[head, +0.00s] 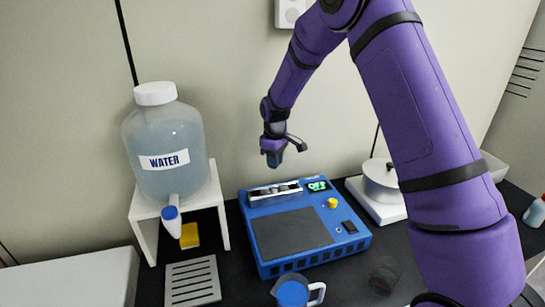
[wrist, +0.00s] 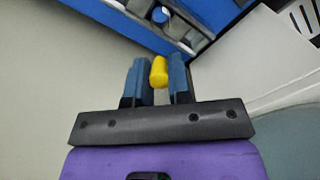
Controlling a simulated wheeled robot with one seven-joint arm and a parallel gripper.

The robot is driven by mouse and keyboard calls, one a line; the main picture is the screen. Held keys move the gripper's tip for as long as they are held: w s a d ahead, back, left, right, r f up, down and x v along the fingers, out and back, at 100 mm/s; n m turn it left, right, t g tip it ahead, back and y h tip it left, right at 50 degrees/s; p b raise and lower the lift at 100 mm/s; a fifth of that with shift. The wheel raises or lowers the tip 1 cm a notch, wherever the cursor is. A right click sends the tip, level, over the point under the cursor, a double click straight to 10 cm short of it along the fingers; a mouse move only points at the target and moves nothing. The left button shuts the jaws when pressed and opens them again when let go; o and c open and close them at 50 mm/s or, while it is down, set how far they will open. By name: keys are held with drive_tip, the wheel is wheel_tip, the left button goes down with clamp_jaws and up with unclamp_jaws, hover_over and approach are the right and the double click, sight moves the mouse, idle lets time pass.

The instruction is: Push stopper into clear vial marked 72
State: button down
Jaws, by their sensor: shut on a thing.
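My gripper (wrist: 160,75) is shut on a small yellow stopper (wrist: 159,72), which sits between its two blue fingers. In the head view my gripper (head: 274,158) hangs above and behind the blue freeze dryer (head: 310,248), clear of it. The stopper cannot be made out there. Several small vials stand in the slot (head: 274,191) at the back of the dryer. The wrist view shows part of this slot at the top, with a blue-topped piece (wrist: 160,14) and a clear vial (wrist: 190,38). No number 72 can be read.
A water jug (head: 165,140) stands on a white stand at left, with a yellow block (head: 190,235) below. A white appliance (head: 380,185) is close on the dryer's right. A measuring jug (head: 293,291) and grey slotted rack (head: 193,282) are in front.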

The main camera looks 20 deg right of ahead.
sight(275, 186)
drive_tip(key=shift+f, duration=2.85)
drive_tip(key=shift+f, duration=0.55)
drive_tip(key=shift+c, duration=2.1)
unclamp_jaws()
drive_tip(key=shift+r, duration=0.1)
drive_tip(key=shift+r, duration=2.4)
clamp_jaws()
